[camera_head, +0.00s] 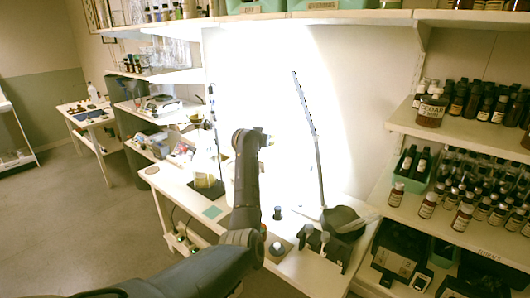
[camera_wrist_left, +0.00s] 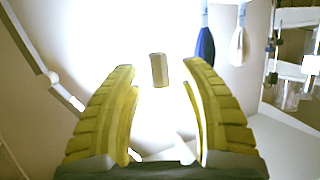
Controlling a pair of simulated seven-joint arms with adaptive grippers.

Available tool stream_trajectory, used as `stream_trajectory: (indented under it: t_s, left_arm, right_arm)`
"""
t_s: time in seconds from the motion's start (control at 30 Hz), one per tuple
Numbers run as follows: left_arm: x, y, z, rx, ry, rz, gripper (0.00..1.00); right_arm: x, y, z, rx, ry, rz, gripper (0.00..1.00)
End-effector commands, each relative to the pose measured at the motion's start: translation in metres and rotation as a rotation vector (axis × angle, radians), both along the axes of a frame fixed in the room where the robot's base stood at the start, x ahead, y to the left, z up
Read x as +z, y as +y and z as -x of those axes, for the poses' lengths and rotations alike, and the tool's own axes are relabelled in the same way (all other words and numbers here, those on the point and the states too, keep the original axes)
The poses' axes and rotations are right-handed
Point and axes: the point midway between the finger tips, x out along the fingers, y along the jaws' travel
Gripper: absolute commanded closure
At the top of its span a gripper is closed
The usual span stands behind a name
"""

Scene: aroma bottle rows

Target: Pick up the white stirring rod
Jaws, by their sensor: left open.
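My left gripper (camera_wrist_left: 160,67) is open, with its two yellow ribbed fingers spread apart in the left wrist view. A short grey-brown bar (camera_wrist_left: 159,71) shows in the gap between the fingertips; I cannot tell whether it is within reach or what it belongs to. A white spoon-shaped thing (camera_wrist_left: 237,46) hangs beyond the right finger, beside a blue one (camera_wrist_left: 205,45). I cannot pick out the white stirring rod for certain, as strong glare washes out the middle of both views. In the head view my left arm reaches over the workbench and hides part of it.
The white workbench (camera_head: 300,270) carries a dark device (camera_head: 345,222), a small dark jar (camera_head: 278,213) and a green square (camera_head: 212,212). Shelves of bottles (camera_head: 465,205) stand close on the right. The floor at left (camera_head: 85,215) is clear.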

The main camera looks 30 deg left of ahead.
Motion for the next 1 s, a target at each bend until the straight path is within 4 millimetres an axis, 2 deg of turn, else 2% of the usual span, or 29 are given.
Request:
stream_trajectory:
  t_s: [0.4, 0.8, 1.0]
  left_arm:
    - [-0.0022, 0.0008, -0.0043, 0.0, 0.001, -0.001, 0.56]
    - [-0.0023, 0.0006, -0.0043, 0.0, 0.001, -0.001, 1.0]
    - [-0.0025, 0.0006, -0.0043, 0.0, 0.001, -0.001, 1.0]
  right_arm:
    - [-0.0001, 0.0, 0.0004, 0.0, 0.0, 0.0, 0.56]
    - [-0.0001, 0.0, 0.0005, 0.0, 0.001, 0.0, 0.56]
    - [-0.0001, 0.0, 0.0006, 0.0, 0.001, 0.0, 0.56]
